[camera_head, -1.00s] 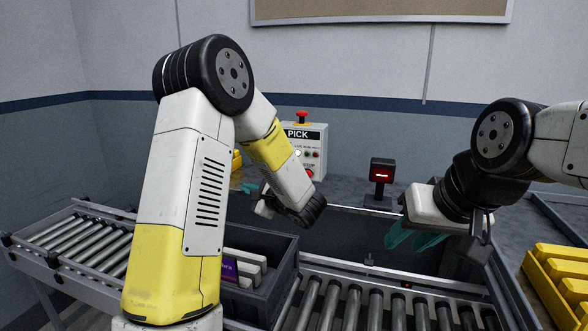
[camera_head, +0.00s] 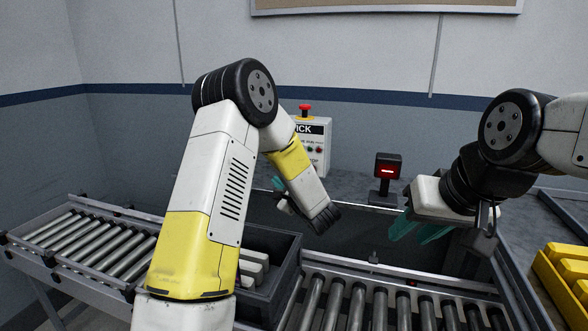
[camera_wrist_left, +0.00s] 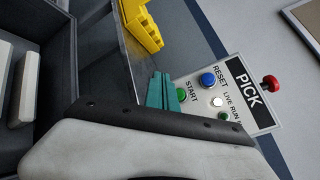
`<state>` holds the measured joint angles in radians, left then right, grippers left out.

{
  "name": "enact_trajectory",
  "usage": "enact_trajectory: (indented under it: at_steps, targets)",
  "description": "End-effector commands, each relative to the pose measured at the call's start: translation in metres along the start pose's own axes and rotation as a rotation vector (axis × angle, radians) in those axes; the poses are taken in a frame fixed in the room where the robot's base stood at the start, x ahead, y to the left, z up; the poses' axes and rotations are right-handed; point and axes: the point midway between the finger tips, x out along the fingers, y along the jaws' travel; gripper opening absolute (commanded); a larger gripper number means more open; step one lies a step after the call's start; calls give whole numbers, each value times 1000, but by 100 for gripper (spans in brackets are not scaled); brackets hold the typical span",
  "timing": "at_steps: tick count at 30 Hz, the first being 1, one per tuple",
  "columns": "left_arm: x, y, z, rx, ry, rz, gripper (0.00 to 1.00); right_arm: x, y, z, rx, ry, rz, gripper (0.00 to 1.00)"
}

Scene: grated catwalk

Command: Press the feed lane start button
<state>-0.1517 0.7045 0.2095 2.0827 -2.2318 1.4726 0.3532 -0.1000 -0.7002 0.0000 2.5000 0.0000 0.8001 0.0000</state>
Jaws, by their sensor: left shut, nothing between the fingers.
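The pick control box (camera_head: 318,140) stands at the back, partly hidden by my left arm in the head view. In the left wrist view its panel (camera_wrist_left: 232,88) shows a green button (camera_wrist_left: 182,95) labelled START, a blue RESET button (camera_wrist_left: 207,79) and a white button (camera_wrist_left: 217,102). My left gripper (camera_wrist_left: 160,92) is shut and empty, its teal fingertips just beside the green button; contact cannot be told. In the head view this gripper (camera_head: 279,184) is mostly behind its wrist. My right gripper (camera_head: 418,230) hangs above the conveyor, its finger gap unclear.
A red mushroom button (camera_head: 305,108) tops the box. A scanner with a red display (camera_head: 387,168) stands to its right. A dark tote (camera_head: 292,272) sits on the roller conveyor (camera_head: 355,305). Yellow bins (camera_head: 567,275) are at right.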

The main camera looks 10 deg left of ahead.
Motion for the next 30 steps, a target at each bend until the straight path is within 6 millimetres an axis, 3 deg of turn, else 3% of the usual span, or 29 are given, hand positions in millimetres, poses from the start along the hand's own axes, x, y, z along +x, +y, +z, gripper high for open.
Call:
enact_trajectory:
  at_steps: [15, 30]
  targets:
    - [46, -34, -33, 0, -1, 0, 0, 0, 0, 0, 0, 0, 0, 36]
    - [53, -38, -38, 1, -1, 0, 0, 0, 0, 0, 0, 0, 0, 36]
